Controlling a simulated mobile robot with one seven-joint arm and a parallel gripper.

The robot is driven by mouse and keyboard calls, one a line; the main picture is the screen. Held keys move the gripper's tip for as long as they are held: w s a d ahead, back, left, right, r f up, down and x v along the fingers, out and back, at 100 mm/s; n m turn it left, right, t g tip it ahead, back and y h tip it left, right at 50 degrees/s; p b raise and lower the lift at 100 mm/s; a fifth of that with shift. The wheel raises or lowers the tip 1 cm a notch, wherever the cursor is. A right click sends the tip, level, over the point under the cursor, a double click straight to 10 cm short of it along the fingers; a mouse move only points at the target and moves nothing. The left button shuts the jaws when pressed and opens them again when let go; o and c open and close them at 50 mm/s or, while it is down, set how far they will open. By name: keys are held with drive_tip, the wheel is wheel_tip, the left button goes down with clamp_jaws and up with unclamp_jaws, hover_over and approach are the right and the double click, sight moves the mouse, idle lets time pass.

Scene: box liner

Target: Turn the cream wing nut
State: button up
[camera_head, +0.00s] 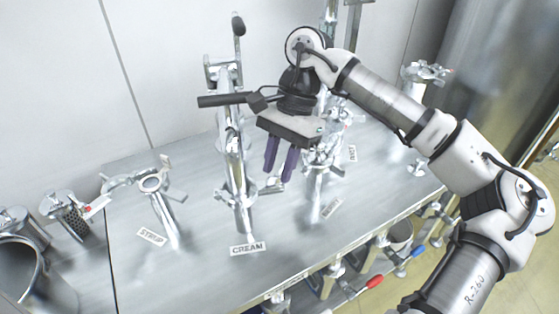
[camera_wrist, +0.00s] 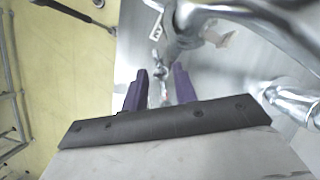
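The cream label (camera_head: 248,249) lies on the steel top in front of a tall chrome pipe (camera_head: 236,172) with clamps on it. A small metal piece (camera_head: 272,186), which looks like a wing nut, sticks out to the right of this pipe, just below my fingertips. My gripper (camera_head: 277,174) points down beside the pipe with its two purple fingers apart. In the wrist view, the fingers (camera_wrist: 160,84) also stand apart, with shiny metal visible beyond the gap. I cannot tell whether they touch the metal piece.
The syrup fitting (camera_head: 152,184) stands to the left behind its label (camera_head: 152,236). Another chrome fitting (camera_head: 318,165) stands close to the right of my gripper. Red (camera_head: 374,282) and blue (camera_head: 417,251) valve handles stick out below the front edge.

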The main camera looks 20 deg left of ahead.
clamp_jaws()
drive_tip(key=shift+f+b, duration=0.1)
drive_tip(key=shift+b, duration=0.3)
drive_tip(key=shift+f+m+y+b, duration=0.1)
drive_tip(key=shift+m+y+b, duration=0.2)
drive_tip(key=shift+m+b, duration=0.45)
drive_tip(key=shift+d+m+t+y+b, duration=0.1)
drive_tip(key=shift+m+t+y+b, duration=0.25)
drive_tip(key=shift+m+b, duration=0.75)
drive_tip(key=shift+s+d+m+t+y+b, duration=0.1)
drive_tip(key=shift+m+t+y+b, duration=0.4)
drive_tip(key=shift+m+b, duration=1.15)
drive_tip(key=shift+r+m+p, duration=0.2)
drive_tip(key=shift+m+p, duration=0.1)
drive_tip(key=shift+m, duration=0.1)
unclamp_jaws()
